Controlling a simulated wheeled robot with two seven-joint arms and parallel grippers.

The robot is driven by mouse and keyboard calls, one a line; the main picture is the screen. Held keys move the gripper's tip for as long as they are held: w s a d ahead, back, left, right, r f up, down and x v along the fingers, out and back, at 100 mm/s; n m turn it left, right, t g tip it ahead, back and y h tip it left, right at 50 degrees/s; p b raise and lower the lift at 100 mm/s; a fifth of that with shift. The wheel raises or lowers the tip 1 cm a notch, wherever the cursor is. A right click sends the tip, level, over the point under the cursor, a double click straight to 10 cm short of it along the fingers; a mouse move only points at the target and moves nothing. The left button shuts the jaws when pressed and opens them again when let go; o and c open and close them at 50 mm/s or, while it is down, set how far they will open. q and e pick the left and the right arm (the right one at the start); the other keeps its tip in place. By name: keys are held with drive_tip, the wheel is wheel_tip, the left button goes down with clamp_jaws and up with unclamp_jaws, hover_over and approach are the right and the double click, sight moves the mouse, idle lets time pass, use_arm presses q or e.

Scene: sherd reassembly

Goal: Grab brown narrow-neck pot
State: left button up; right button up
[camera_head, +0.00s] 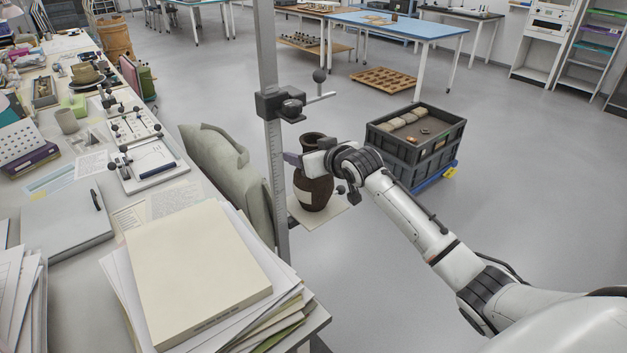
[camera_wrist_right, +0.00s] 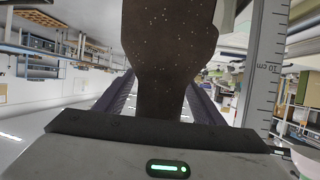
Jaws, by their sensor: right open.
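The brown narrow-neck pot (camera_head: 315,190) is dark with a pale patch on its side. It stands upright on a small pale platform (camera_head: 327,218) beside a tall measuring post. My right gripper (camera_head: 301,159) is at the pot's neck, just under the rim, and hides part of it. In the right wrist view the pot (camera_wrist_right: 167,45) lies between the two purple fingers, and my right gripper (camera_wrist_right: 164,100) is open around it. Whether either finger touches the pot cannot be told. My left gripper is not in view.
The post (camera_head: 273,140) with its clamp and black knobs stands close to the left of the pot. A grey cushion (camera_head: 222,165) and a cluttered table with paper stacks (camera_head: 200,265) are further left. A dark crate (camera_head: 420,150) sits behind on the floor.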

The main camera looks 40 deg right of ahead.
clamp_jaws()
drive_tip(key=shift+w+r, duration=0.15)
drive_tip(key=shift+r, duration=0.05)
idle(0.4)
drive_tip(key=shift+r, duration=0.1)
